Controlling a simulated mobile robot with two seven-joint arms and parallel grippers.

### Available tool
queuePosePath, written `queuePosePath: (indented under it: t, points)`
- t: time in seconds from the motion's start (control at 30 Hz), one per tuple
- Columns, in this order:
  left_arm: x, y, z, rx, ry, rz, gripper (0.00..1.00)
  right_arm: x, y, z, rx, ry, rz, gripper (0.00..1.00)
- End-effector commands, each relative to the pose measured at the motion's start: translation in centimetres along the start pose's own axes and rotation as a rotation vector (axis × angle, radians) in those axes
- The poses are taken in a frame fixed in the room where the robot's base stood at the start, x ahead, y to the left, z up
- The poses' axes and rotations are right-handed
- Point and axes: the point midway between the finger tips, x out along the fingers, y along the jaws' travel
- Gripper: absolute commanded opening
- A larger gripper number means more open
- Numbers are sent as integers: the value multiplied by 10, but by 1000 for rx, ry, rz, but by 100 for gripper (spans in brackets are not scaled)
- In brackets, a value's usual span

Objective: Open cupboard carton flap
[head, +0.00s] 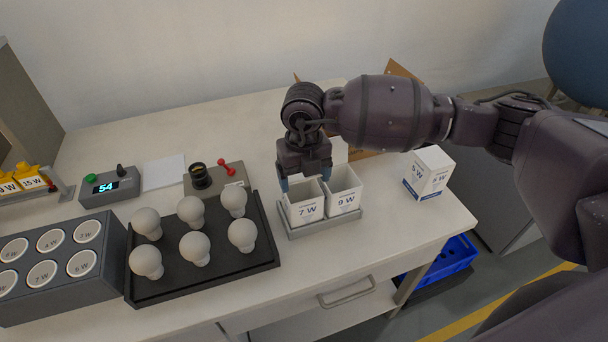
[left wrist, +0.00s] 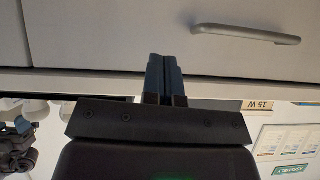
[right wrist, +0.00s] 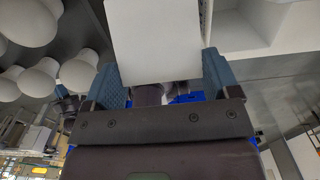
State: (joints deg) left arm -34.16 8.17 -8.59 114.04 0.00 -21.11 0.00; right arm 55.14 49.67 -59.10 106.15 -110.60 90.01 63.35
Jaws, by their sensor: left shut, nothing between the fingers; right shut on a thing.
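My right gripper (head: 305,181) points down over the white 7 W carton (head: 304,213) and is shut on it. In the right wrist view the pale carton (right wrist: 153,40) stands between the blue fingers. The 9 W carton (head: 346,199) stands beside it in the same grey tray (head: 326,226), open at the top. Brown cardboard flaps (head: 402,70) show behind my right arm; the arm hides most of that box. I cannot tell whether it is the cupboard carton. My left gripper (left wrist: 163,75) is shut and empty below a drawer handle (left wrist: 245,34) in its view.
A black tray (head: 206,290) with several white bulbs lies left of the cartons. A 5 W carton (head: 430,172) stands near the table's right end. A socket box (head: 215,178) with a red lever and a display box (head: 110,187) stand further back. A blue crate (head: 443,262) is below.

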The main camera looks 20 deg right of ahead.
Motion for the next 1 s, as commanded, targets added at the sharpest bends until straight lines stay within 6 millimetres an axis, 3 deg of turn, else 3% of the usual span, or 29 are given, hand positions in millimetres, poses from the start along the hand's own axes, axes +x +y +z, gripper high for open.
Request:
queuePosePath:
  t: [0.37, 0.7, 1.0]
  points:
    - [-4, -1, -8, -1, 7, -1, 0, -13, 0, 15, 3, 228, -2, 39]
    - [-4, -1, 2, -2, -8, -2, 0, -18, 0, 28, 2, 451, -1, 39]
    - [-4, 0, 3, -2, -8, -2, 0, -21, 0, 30, -2, 494, 1, 39]
